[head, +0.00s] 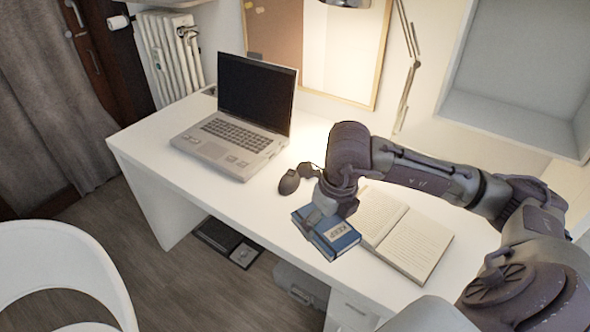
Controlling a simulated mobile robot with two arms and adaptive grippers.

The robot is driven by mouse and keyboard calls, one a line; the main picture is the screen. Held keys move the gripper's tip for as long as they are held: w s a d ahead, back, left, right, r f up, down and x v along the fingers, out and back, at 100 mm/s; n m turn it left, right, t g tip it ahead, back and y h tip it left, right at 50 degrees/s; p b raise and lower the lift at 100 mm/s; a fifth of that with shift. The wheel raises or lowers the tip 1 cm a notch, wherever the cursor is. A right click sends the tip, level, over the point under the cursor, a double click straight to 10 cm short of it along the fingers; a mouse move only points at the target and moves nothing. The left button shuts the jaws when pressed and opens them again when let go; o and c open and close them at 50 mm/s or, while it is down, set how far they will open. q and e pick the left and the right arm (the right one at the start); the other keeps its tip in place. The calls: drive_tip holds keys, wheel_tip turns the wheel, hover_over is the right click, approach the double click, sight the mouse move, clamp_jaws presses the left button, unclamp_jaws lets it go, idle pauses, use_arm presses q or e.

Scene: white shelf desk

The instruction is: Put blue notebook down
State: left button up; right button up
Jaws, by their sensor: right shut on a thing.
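The blue notebook (343,242) is in the head view at the front edge of the white desk, left of an open book. It has a pale label with lettering on its cover. My right gripper (325,212) reaches down from above and is shut on the blue notebook at its upper left part. The wrist hides part of the notebook and the fingertips. I cannot tell whether the notebook touches the desk top. My left gripper is not in view.
An open laptop (236,135) stands on the desk (150,150) at the left. A dark mouse (289,182) lies between laptop and notebook. An open book (415,243) lies just right of the notebook. A lamp arm (408,80) rises behind. A white chair (60,265) stands at lower left.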

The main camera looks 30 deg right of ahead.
drive_tip(key=shift+w, duration=0.4)
drive_tip(key=w+f, duration=0.2)
drive_tip(key=w, duration=0.1)
drive_tip(key=w+d+f, duration=0.1)
drive_tip(key=w+f, duration=0.1)
drive_tip(key=w, duration=0.2)
drive_tip(key=w+f+p, duration=0.1)
drive_tip(key=w+f, duration=0.1)
drive_tip(key=w, duration=0.1)
drive_tip(key=shift+w+d+f, duration=0.15)
drive_tip(key=shift+w+f, duration=0.3)
wheel_tip(320, 180, down, 4)
drive_tip(key=shift+r, duration=0.1)
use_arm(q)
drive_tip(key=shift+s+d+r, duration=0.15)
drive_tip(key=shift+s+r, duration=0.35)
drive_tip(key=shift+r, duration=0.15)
use_arm(e)
drive_tip(key=shift+f, duration=0.25)
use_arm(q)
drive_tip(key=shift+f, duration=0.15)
use_arm(e)
drive_tip(key=o, duration=1)
